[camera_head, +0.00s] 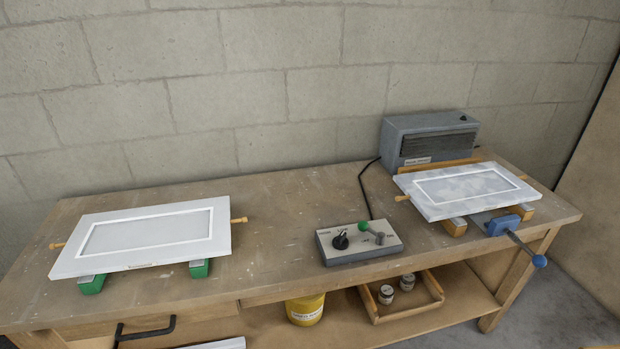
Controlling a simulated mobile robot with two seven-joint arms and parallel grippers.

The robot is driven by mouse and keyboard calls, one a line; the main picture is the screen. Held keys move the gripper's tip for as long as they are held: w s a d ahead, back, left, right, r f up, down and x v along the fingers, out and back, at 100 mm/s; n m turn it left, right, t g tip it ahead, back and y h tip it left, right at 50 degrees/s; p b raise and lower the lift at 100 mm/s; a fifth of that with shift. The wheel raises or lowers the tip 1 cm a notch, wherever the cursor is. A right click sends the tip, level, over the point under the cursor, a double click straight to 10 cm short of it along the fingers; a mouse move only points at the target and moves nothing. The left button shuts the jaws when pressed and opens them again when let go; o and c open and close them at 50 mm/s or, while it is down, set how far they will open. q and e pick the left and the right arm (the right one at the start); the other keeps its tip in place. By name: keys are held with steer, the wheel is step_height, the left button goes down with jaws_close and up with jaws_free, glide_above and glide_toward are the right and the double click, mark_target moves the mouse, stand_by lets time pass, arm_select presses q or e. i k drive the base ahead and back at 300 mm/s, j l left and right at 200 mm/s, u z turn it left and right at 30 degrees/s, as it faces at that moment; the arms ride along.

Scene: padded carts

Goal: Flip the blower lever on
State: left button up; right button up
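A small grey control box (360,243) sits near the front edge of the wooden workbench, right of its middle. A dark cord (364,185) runs from behind the box toward the grey blower unit (428,138) at the back right, which has a dark slotted front. Neither of my grippers is in view.
A white panel (140,265) rests on green blocks (91,284) at the left. Another white panel (464,208) rests on wooden blocks at the right, beside a blue clamp (505,226). A yellow bucket (305,309) and a wooden tray (432,285) with jars stand below. The bench middle is clear.

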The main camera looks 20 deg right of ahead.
mark_target(362, 226)
steer(key=z, duration=1.2)
